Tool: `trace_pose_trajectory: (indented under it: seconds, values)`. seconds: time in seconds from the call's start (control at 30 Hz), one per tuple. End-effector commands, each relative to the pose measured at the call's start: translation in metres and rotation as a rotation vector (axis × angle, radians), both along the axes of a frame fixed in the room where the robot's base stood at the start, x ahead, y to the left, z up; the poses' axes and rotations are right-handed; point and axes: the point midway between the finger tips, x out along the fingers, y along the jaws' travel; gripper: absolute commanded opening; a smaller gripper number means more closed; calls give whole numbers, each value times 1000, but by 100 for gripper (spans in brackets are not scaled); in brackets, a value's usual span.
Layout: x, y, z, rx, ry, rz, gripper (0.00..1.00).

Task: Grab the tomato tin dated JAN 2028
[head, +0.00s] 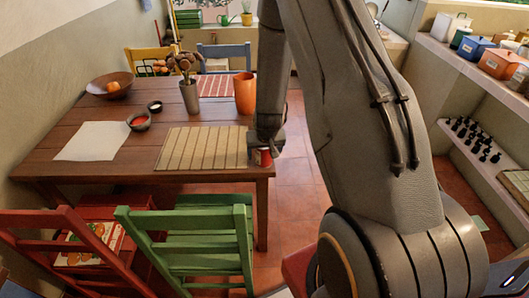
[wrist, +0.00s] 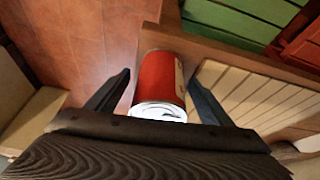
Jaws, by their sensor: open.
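A red tin (wrist: 160,80) with a pale lid and a cream label on one side is in the wrist view. It also shows in the head view (head: 262,158), at the table's near right corner, mostly covered by my gripper. My gripper (wrist: 160,88) is open, with one finger on each side of the tin; I see gaps between the fingers and the tin. No date can be read on the tin in either view.
The tin stands on a wooden table (head: 90,178), beside a striped placemat (head: 205,148). A green chair (head: 190,235) and a red chair (head: 60,225) are at the near side. Shelves (head: 480,165) line the right.

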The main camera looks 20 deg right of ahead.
Motion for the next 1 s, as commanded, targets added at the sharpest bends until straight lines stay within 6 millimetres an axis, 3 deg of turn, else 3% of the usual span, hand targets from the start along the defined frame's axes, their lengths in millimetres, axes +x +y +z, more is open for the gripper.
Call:
trace_pose_trajectory:
  seconds: [0.3, 0.67, 1.0]
  values:
    - [2, 0, -3, 0, -1, 0, 74]
    - [2, 0, -3, -1, -2, 0, 17]
    - [3, -1, 1, -1, -2, 0, 17]
